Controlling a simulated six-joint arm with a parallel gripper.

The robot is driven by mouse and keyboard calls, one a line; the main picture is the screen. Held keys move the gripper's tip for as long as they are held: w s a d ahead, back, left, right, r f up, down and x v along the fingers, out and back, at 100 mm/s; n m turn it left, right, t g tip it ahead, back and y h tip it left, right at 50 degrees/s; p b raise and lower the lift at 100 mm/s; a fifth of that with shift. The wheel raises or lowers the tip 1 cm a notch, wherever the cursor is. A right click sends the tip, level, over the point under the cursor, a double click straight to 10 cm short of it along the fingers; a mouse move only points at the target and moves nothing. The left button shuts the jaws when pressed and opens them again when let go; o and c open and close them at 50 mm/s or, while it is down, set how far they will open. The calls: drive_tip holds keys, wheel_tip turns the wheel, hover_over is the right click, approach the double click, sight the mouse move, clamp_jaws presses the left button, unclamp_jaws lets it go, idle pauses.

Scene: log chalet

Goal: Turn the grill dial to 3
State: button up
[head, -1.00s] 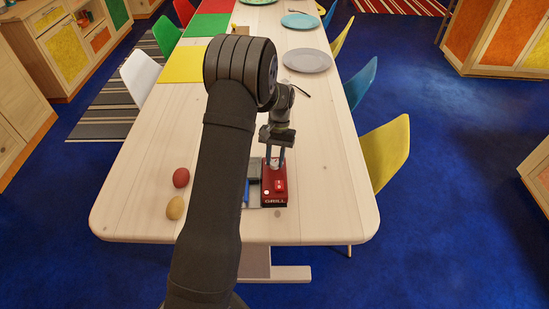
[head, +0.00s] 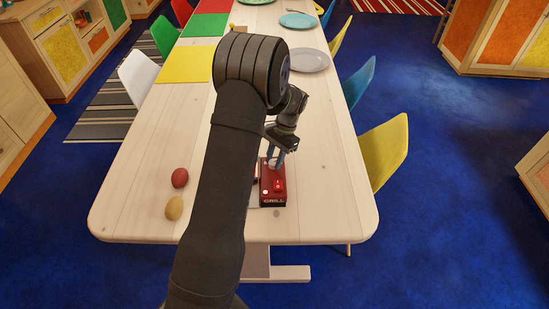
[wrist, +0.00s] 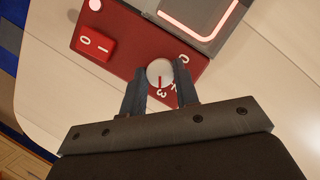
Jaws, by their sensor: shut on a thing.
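The red grill control box (head: 272,196) stands on the table near its front edge, with "GRILL" on its front. In the wrist view, the round white dial (wrist: 160,71) is on the red panel (wrist: 130,50). A red pointer line on the dial points down, at or very near the 3. A 2 and a 0 show farther round to the right; the marks beside the right finger are partly hidden. My gripper (wrist: 159,88) is shut on the dial, one finger on each side. In the head view my gripper (head: 276,157) is over the box's back part.
A red rocker switch (wrist: 97,44) marked 0 and 1 and a round white light (wrist: 95,5) share the panel. A grey plate with a glowing edge (wrist: 190,15) adjoins it. Red (head: 180,178) and tan (head: 174,208) egg-like objects lie left. The table right of the box is clear.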

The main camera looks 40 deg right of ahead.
idle(0.3)
drive_tip(key=o, duration=1)
drive_tip(key=v, duration=1.7)
drive_tip(key=shift+d+r, duration=0.15)
drive_tip(key=shift+r, duration=0.05)
drive_tip(key=x, duration=1.7)
drive_tip(key=shift+f, duration=0.2)
